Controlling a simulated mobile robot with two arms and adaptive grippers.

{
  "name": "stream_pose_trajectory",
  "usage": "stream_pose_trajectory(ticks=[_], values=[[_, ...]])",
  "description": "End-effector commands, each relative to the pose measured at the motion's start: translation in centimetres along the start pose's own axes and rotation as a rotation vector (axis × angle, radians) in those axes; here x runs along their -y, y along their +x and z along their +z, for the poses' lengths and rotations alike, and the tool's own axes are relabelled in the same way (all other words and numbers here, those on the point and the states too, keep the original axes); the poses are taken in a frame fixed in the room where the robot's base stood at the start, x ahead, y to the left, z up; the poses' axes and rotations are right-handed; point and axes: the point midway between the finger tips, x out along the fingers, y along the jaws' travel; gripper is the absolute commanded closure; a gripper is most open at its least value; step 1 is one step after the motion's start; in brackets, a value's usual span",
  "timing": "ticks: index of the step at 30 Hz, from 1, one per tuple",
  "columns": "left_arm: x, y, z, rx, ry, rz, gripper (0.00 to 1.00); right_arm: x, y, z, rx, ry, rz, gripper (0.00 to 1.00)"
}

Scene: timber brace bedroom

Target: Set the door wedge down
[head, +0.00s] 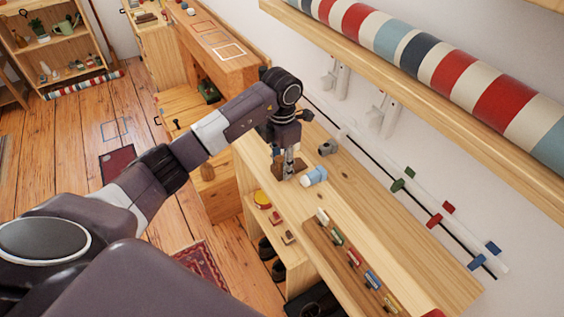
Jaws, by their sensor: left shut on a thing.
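My left arm reaches in from the left, and its gripper (288,172) points down over the light wooden bench top (385,222). The gripper is shut on a small brown piece, the door wedge (278,168), which shows partly around the fingertips. The wedge is at or just above the bench top; I cannot tell whether it touches. The fingers hide part of it. My right gripper is not in view.
A light-blue and white cylinder (314,177) lies close to the right of the gripper. A grey object (328,147) stands behind it. A brown board with several coloured pieces (337,237) lies nearer. Bare bench top extends to the right, along the wall.

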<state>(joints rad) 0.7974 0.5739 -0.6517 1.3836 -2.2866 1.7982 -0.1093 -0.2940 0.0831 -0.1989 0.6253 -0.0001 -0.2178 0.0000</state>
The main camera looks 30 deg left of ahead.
Motion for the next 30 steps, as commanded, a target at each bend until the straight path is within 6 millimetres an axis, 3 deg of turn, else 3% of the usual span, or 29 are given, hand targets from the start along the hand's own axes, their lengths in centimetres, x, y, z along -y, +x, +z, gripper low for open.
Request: stream_pose_trajectory(ticks=[8, 9, 13, 25, 30], values=[[0.0, 0.2, 0.1, 0.003, 0.000, 0.001, 0.93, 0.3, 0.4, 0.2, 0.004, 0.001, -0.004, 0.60], [0.0, 0.2, 0.1, 0.003, 0.000, 0.000, 0.64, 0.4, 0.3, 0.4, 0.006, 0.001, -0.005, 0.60], [0.0, 0.2, 0.1, 0.002, 0.000, 0.000, 0.49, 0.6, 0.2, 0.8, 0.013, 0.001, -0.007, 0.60], [-0.1, -0.5, 0.1, 0.003, 0.000, 0.002, 0.48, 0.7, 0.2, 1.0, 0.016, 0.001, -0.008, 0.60], [-0.2, -3.3, 0.2, 0.007, 0.000, 0.005, 0.48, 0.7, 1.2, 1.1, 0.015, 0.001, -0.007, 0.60]])
